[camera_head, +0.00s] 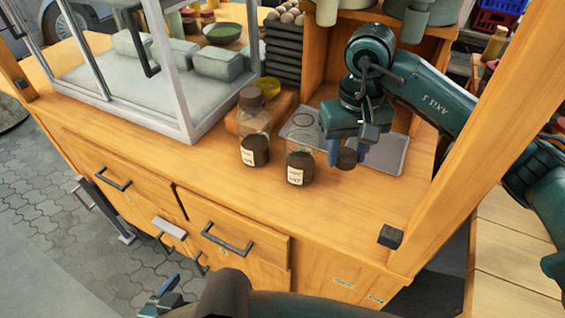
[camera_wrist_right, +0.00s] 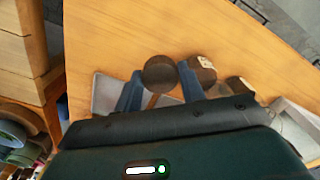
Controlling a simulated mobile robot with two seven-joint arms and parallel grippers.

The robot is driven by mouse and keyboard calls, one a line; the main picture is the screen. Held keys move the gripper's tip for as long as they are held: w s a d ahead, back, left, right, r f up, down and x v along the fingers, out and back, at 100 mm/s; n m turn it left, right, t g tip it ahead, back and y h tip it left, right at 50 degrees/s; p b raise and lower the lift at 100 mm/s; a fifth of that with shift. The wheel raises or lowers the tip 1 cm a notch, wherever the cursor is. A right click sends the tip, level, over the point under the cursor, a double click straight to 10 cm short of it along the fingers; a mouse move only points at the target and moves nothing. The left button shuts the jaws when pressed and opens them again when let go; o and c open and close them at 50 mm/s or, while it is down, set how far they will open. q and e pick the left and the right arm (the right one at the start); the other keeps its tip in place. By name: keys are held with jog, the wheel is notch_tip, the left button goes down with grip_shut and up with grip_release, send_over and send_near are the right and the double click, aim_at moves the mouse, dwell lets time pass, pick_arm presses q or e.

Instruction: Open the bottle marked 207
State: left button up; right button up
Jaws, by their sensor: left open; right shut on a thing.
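Two clear glass bottles with dark contents and white labels stand upright on the wooden counter. The left bottle (camera_head: 254,148) wears a brown cap (camera_head: 250,99). The right bottle (camera_head: 300,170) shows no cap on its top; it also shows in the right wrist view (camera_wrist_right: 203,70). The label numbers are too small to read surely. My right gripper (camera_head: 346,148) is shut on a round dark cap (camera_head: 346,160), just right of the right bottle and apart from it. The cap shows between the fingers in the wrist view (camera_wrist_right: 160,74). My left gripper (camera_head: 163,298) is open and empty, low in front of the counter.
A glass display case (camera_head: 190,120) stands at the left. A grey tray (camera_head: 387,155) lies behind and right of my right gripper. The counter's front right is clear.

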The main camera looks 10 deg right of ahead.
aim_at(336, 199)
jog(key=shift+s+a+f+n, duration=0.15)
jog(key=shift+f+n, duration=0.25)
jog(key=shift+f, duration=0.4)
notch_tip(336, 199, down, 9)
jog(key=shift+p, duration=0.3)
jog(key=shift+f, duration=0.3)
jog(key=o, duration=1.1)
